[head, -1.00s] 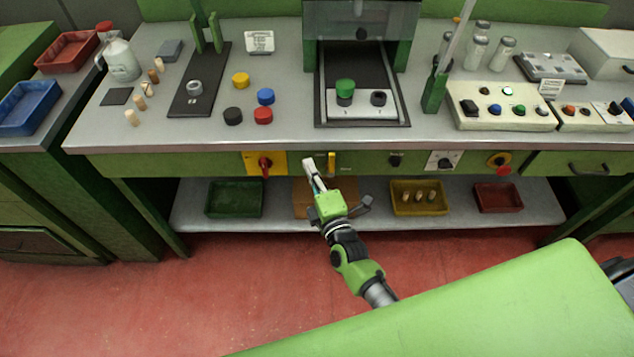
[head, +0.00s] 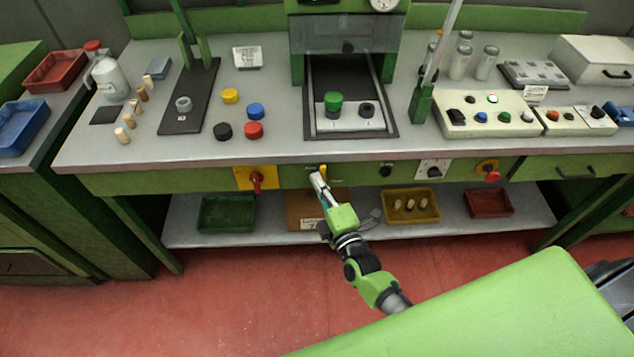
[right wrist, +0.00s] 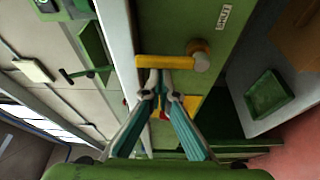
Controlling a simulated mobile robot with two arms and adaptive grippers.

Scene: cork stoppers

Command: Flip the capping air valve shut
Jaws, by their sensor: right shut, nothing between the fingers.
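The air valve is a yellow lever (head: 323,171) on the green front panel under the bench top, and it stands about upright. In the right wrist view the yellow lever (right wrist: 165,62) reaches from its round pivot (right wrist: 201,56) towards the bench edge. My right gripper (head: 315,177) is shut and empty, with its fingertips just left of the lever. In the right wrist view the closed fingertips (right wrist: 160,78) are right beside the lever; I cannot tell if they touch it. My left gripper is not in view.
A red rotary switch (head: 257,181) on a yellow plate is left of the valve. A black knob (head: 386,171) is to its right. The bench edge (head: 200,167) runs above the panel. Below, a shelf holds a green tray (head: 226,199) and a yellow tray (head: 388,207).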

